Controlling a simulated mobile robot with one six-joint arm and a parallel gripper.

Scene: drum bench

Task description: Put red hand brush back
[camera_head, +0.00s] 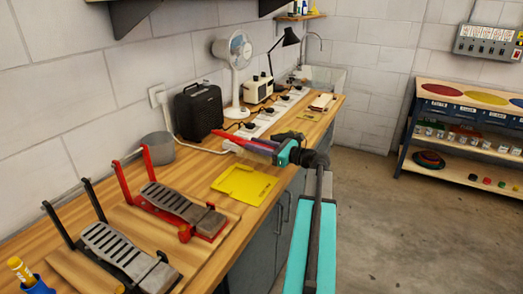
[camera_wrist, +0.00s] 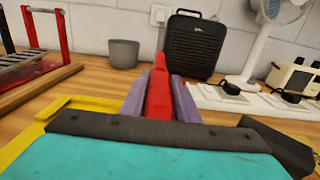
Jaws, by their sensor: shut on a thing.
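The red hand brush (camera_head: 231,138) is held in my gripper (camera_head: 254,146) above the wooden bench, its red end pointing left and towards the wall. In the wrist view the red brush (camera_wrist: 160,84) stands between the two grey-purple fingers of my gripper (camera_wrist: 157,98), which are shut on it. Its near part is hidden by the gripper body. A flat yellow tray (camera_head: 244,184) lies on the bench in front of and below the gripper. Part of the yellow tray (camera_wrist: 30,137) shows at the left of the wrist view.
A grey cup (camera_head: 160,149) and a black speaker (camera_head: 198,109) stand by the wall. A white fan (camera_head: 234,58) and a row of white units with black knobs (camera_head: 268,117) are behind. Red-framed (camera_head: 177,207) and black-framed pedals (camera_head: 122,254) occupy the bench's near left.

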